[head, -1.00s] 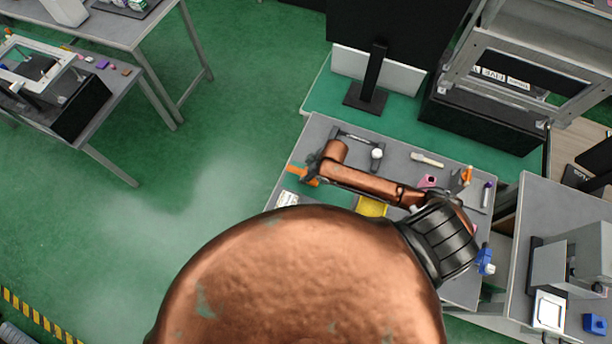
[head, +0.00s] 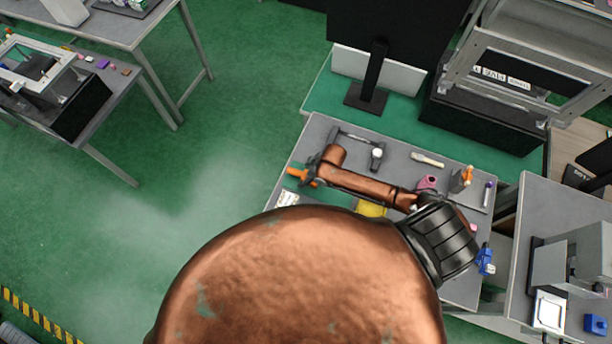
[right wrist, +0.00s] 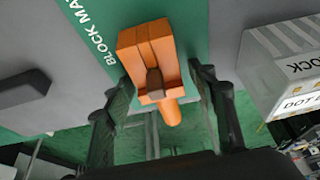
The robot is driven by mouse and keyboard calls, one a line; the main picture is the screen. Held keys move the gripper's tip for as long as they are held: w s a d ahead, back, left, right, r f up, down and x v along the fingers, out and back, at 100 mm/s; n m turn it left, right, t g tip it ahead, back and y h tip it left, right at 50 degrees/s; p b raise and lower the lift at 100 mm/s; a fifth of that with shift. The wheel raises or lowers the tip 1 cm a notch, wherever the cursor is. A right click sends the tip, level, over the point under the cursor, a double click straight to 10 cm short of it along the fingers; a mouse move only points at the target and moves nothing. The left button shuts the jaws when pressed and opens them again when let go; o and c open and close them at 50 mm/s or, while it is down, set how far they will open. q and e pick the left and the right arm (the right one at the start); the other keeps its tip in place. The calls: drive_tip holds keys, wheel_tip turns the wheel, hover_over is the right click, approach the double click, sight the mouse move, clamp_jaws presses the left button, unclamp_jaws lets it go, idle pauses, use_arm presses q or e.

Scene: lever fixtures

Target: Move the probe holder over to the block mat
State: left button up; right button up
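An orange block-like piece with a brown peg and a rounded end, which looks like the probe holder (right wrist: 150,55), lies over the green block mat (right wrist: 85,15) in the right wrist view. Its lettering "BLOCK MA" shows beside the piece. The piece also shows in the head view (head: 297,173) at the left side of the table. My right gripper (right wrist: 162,80) has one finger on each side of it, with a gap visible at the right finger, so it looks open around the piece. In the head view my right gripper (head: 312,174) is small and partly hidden. My left gripper is not in view.
A pale lettered box (right wrist: 285,65) stands right of the fingers and a grey block (right wrist: 25,88) to the left. On the table are a white-knobbed lever (head: 377,155), another orange item (head: 466,176), a pink piece (head: 428,182) and a yellow piece (head: 371,208).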

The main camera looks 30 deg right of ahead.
drive_tip(key=v, duration=1.2)
drive_tip(key=shift+r, duration=0.2)
